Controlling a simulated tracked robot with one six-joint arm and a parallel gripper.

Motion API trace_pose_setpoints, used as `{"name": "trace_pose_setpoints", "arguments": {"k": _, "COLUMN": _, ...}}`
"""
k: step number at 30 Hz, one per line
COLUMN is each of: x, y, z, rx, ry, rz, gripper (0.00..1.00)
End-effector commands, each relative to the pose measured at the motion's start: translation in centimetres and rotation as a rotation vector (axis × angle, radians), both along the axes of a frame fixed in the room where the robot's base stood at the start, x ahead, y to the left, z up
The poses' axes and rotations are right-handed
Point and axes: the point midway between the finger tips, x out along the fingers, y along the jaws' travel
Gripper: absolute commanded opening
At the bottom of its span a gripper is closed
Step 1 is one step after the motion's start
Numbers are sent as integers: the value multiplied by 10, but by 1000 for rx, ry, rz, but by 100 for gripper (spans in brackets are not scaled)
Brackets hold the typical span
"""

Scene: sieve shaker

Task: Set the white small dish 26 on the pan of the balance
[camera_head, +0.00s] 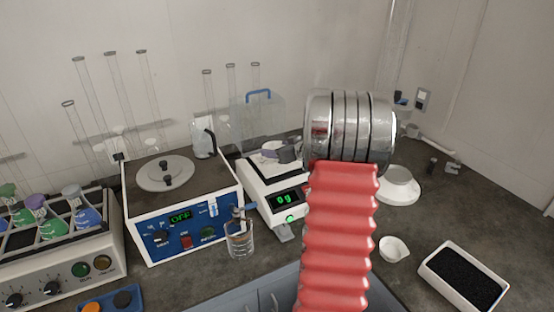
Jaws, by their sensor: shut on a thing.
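The balance (262,183) stands at the middle of the bench, its green display reading 0 g. My gripper (280,153) shows only in part as grey shapes at the left of my metal wrist, over the balance's pan area. It is shut on a small white thing (272,145), which looks like the white small dish 26; no number can be read. I cannot tell whether this dish touches the pan, as the gripper covers much of both. Another small white dish (393,248) with a spout lies on the bench at the right.
A blue-fronted device (190,225) with a round plate stands left of the balance, a glass beaker (239,241) at its front corner. A black-filled white tray (462,277) and a round white object (398,188) stand at the right. A clear blue-handled container (258,118) is behind the balance.

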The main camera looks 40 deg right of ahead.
Motion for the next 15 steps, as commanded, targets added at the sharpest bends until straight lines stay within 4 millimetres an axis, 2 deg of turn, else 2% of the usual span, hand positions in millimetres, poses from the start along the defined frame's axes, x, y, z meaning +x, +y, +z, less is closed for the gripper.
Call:
{"name": "trace_pose_setpoints", "arguments": {"k": 10, "x": 0, "y": -1, "z": -2, "rx": -1, "ry": -1, "rz": -1, "gripper": 41}}
{"name": "trace_pose_setpoints", "arguments": {"k": 15, "x": -1, "y": -1, "z": -21, "rx": 2, "ry": 2, "rz": -2, "gripper": 41}}
